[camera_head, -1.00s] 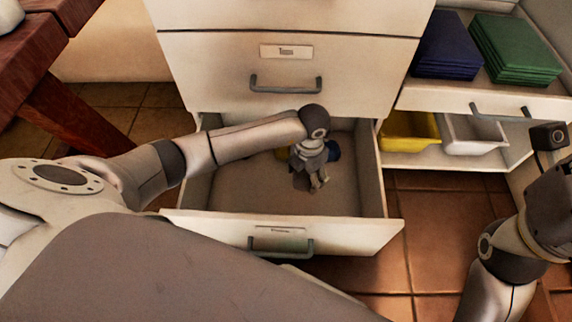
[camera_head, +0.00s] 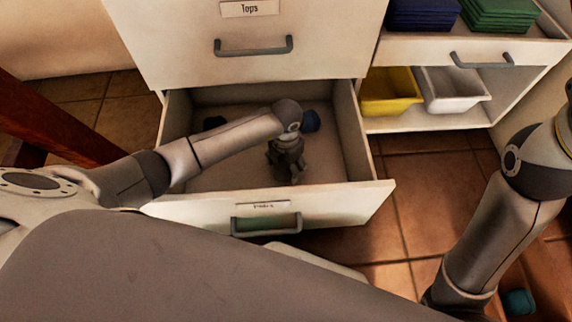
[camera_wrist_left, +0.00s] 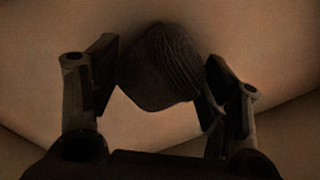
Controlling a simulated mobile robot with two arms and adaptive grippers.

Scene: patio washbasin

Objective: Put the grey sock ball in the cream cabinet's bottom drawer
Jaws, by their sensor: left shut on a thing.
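The cream cabinet (camera_head: 165,40) stands ahead of me. Its bottom drawer (camera_head: 345,203) is pulled open. My left gripper (camera_head: 284,177) is inside the drawer's outline, pointing down. In the left wrist view its fingers are shut on a dark ribbed ball, the grey sock ball (camera_wrist_left: 162,70), with a pale plain surface behind it. The ball is hidden by the gripper in the head view. I cannot tell whether the ball touches the drawer floor. My right arm is at the right; its gripper is out of view.
A dark blue ball (camera_head: 311,121) and another dark item (camera_head: 214,123) lie in the drawer's back part. A shelf unit at the right holds folded blue (camera_head: 422,14) and green (camera_head: 499,14) cloths, a yellow bin (camera_head: 391,92) and a white bin (camera_head: 455,90). A teal thing (camera_head: 518,302) lies at lower right.

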